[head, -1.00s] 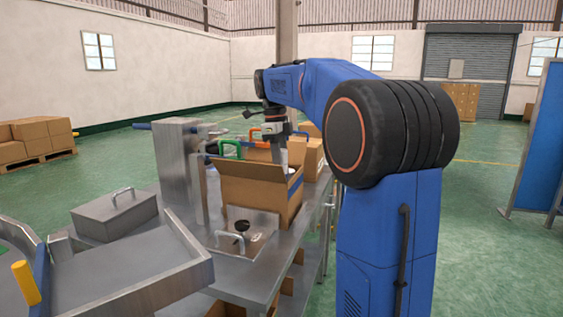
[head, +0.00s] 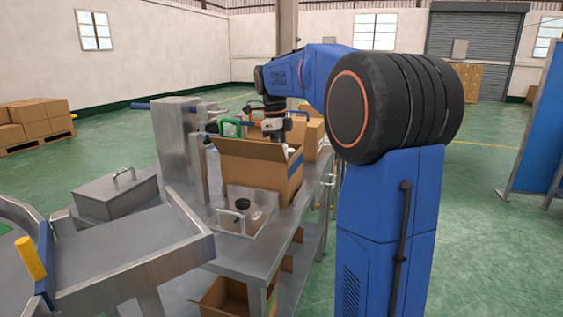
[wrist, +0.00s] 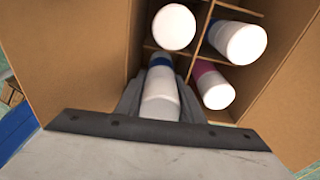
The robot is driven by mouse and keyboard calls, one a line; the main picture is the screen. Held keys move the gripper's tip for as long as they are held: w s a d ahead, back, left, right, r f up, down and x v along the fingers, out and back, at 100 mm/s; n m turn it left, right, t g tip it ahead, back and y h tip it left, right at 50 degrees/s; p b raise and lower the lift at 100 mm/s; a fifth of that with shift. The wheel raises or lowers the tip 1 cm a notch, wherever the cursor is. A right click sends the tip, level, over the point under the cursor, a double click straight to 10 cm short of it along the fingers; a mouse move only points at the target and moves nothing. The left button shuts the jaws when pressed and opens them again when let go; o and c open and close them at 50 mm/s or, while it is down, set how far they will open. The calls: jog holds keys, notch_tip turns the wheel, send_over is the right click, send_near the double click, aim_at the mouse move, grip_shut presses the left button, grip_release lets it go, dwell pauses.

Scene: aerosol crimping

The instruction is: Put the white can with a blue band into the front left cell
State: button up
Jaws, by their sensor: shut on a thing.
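My gripper (wrist: 160,100) is shut on a white can with a blue band (wrist: 160,85), one finger on each side of it. The held can is tilted in the wrist view and sits at the cell dividers inside the open cardboard box (head: 245,174). How deep it is in its cell I cannot tell. In the head view my gripper's upper part shows above the box; its fingers and the can are hidden behind the box wall.
Beside the held can stand a white can (wrist: 173,27), another can with a blue band (wrist: 238,42) and a can with a pink band (wrist: 213,88). A metal column (head: 177,145) stands left of the box. A lidded metal bin (head: 115,195) is farther left.

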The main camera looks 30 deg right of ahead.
jog(key=o, duration=1.2)
jog(key=shift+o, duration=0.2)
notch_tip(320, 180, up, 17)
jog(key=w+a, duration=0.1)
jog(key=shift+w+a+r, duration=0.15)
jog(key=shift+w, duration=0.15)
